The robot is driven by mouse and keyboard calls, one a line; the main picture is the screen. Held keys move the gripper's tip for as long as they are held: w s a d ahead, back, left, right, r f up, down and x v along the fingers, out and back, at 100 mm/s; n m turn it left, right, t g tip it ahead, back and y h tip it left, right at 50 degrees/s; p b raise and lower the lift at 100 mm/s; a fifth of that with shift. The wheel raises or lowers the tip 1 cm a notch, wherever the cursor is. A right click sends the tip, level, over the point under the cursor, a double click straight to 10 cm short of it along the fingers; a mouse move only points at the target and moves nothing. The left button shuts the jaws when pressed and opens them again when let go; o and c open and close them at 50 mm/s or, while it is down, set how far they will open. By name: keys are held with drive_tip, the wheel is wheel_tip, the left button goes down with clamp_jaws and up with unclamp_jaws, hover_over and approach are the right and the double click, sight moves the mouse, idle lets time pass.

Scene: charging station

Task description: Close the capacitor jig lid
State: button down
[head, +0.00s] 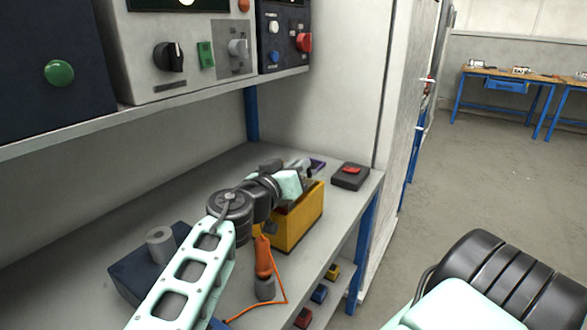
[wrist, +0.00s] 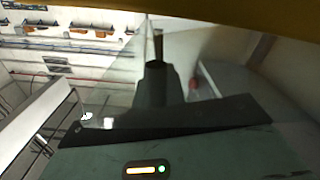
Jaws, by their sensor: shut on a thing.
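A yellow box (head: 298,222), apparently the capacitor jig, stands near the right end of the grey bench. My gripper (head: 297,178) is over its top and partly hides it, so the lid is not clearly seen in the head view. In the wrist view, a dark finger (wrist: 155,85) of my gripper points up the picture toward a yellow edge (wrist: 250,16). A see-through panel beside the finger looks like the lid. My gripper is shut on what seems to be this lid, but the contact is not clear.
A black box with a red top (head: 350,176) stands right of the yellow box. A dark blue block with a grey cylinder (head: 160,243) and an orange-handled tool (head: 263,258) with a cord are nearer. A shelf of control panels (head: 175,60) overhangs the bench.

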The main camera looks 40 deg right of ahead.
drive_tip(key=shift+s+d+f, duration=0.1)
drive_tip(key=shift+s+f, duration=0.05)
idle(0.3)
drive_tip(key=c, duration=1.5)
unclamp_jaws()
